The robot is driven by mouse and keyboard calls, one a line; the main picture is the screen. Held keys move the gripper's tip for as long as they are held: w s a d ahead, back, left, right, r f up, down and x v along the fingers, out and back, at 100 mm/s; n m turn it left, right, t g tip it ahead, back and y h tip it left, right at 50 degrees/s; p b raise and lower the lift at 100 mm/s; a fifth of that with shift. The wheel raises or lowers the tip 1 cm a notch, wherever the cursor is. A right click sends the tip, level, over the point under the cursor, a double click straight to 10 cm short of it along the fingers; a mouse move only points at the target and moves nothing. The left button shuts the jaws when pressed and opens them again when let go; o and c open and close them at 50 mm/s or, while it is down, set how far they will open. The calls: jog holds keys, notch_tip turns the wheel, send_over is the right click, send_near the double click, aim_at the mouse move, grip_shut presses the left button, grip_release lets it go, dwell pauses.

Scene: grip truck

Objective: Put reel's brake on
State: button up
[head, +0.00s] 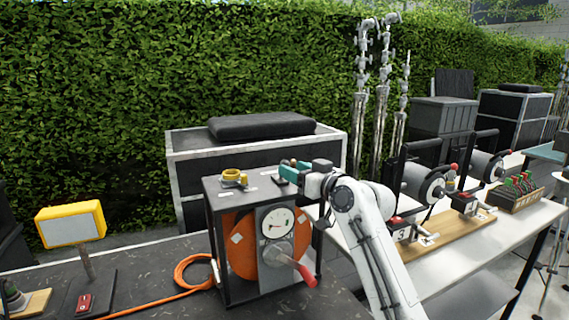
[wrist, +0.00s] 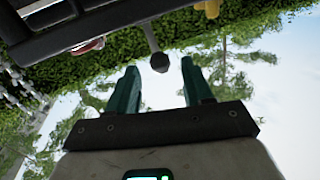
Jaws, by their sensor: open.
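The reel is an orange drum (head: 240,245) in a black box frame (head: 216,245) on the dark bench, with a white dial (head: 277,224) and a red-handled crank (head: 305,275) on its front. My gripper (head: 287,168) is over the right part of the frame's top, its teal fingers pointing left. In the wrist view my gripper (wrist: 159,68) is open and empty. A short grey stalk with a dark knob (wrist: 159,63), seemingly the brake lever, shows between the fingertips. I cannot tell whether they touch it. In the head view the lever is not clearly visible.
A yellow ring-shaped fitting (head: 232,176) sits on the frame's top, left of my gripper. An orange cable (head: 185,275) runs left past a yellow lamp (head: 70,224). At right, a white table (head: 470,285) carries more reels (head: 425,185). A hedge stands behind.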

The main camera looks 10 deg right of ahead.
aim_at(284, 163)
jog(key=shift+p+x, duration=0.3)
jog(key=shift+x, duration=2.1)
jog(key=shift+c, duration=0.5)
grip_shut()
